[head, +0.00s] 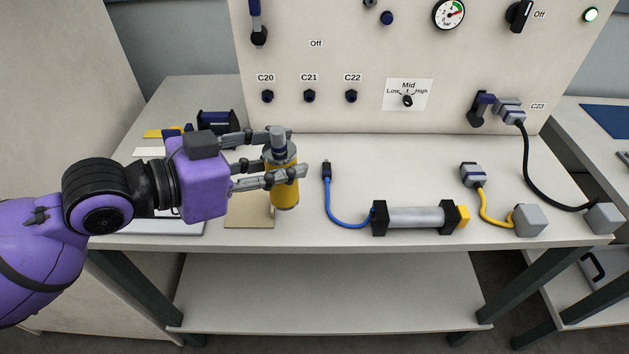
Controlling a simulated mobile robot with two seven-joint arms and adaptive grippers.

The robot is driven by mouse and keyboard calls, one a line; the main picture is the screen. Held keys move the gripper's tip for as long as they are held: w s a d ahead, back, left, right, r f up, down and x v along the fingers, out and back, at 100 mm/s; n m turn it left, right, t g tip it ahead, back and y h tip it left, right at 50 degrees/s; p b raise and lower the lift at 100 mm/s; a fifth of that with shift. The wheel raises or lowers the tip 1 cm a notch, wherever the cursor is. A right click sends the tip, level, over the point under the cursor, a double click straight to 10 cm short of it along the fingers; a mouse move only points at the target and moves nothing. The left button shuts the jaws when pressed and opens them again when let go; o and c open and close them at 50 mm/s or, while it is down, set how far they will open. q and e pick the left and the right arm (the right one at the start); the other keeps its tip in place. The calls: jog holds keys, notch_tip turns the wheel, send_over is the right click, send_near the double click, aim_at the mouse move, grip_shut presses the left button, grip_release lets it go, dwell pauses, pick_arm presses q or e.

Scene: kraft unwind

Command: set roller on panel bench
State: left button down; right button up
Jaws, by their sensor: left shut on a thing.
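A yellow cylinder with a dark band and a grey shaft-like top, which looks like the roller (285,194), stands upright between the fingers of my left gripper (292,155). The gripper comes in from the left and is shut on its upper part, hiding some of it. The roller is at the right edge of a tan pad (246,215) on the panel bench (330,238). I cannot tell whether its lower end touches the bench. My right gripper is not in view.
A grey cylinder with black end blocks (415,217) lies right of the roller, with a blue cable (338,217) at its left. Yellow (492,217) and black (532,170) cables lie further right. The upright control panel (330,63) closes the back. Bare bench shows behind the grey cylinder.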

pick_arm(q)
jog(key=w+d+f, duration=0.1)
jog(key=f, duration=0.2)
jog(key=w+d+f, duration=0.1)
jog(key=d+f, duration=0.1)
jog(key=f, duration=0.1)
jog(key=w+d+f, duration=0.1)
jog(key=d+f, duration=0.1)
jog(key=f, duration=0.1)
jog(key=shift+w+d+f, duration=0.1)
jog(key=shift+w, duration=0.2)
jog(key=shift+f+b, duration=0.2)
jog(key=shift+b, duration=0.1)
jog(key=shift+f, duration=0.15)
jog(key=c, duration=1.3)
grip_release()
jog(key=shift+c, duration=0.2)
jog(key=shift+o, duration=0.9)
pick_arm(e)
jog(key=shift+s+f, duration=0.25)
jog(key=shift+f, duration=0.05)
